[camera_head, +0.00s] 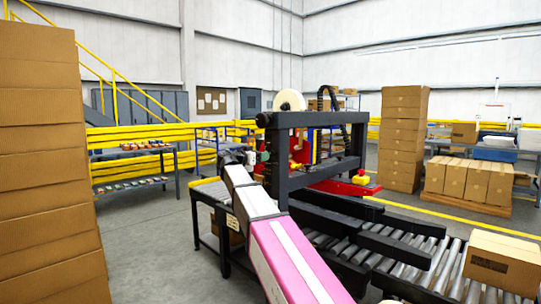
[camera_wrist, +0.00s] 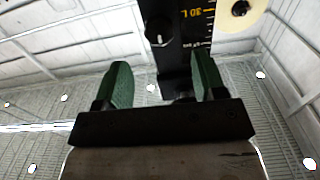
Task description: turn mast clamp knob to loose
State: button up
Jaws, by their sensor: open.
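The mast (camera_wrist: 185,50) is a black post with a yellow scale and the marking "30 L" in the wrist view. A dark round knob (camera_wrist: 158,30) with a small light mark sits at its left edge, likely the mast clamp knob. My gripper (camera_wrist: 164,72) is open, with its two green fingers spread apart. The knob appears in the gap between the fingers, beyond their tips, and nothing is held. In the head view my gripper (camera_head: 257,157) is small and partly hidden by my arm, beside the left post of the black machine frame (camera_head: 318,119).
A tape roll (camera_wrist: 240,12) with a dark hub is right of the mast. The roller conveyor (camera_head: 395,250) carries a carton (camera_head: 503,262) at right. A tall carton stack (camera_head: 45,160) stands at left. Grey floor (camera_head: 150,235) is clear between the stack and the machine.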

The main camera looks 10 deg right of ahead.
aim_at(271, 153)
jog(key=x, duration=0.7)
jog(key=shift+w+d, duration=0.15)
jog(key=shift+d, duration=0.05)
jog(key=c, duration=0.9)
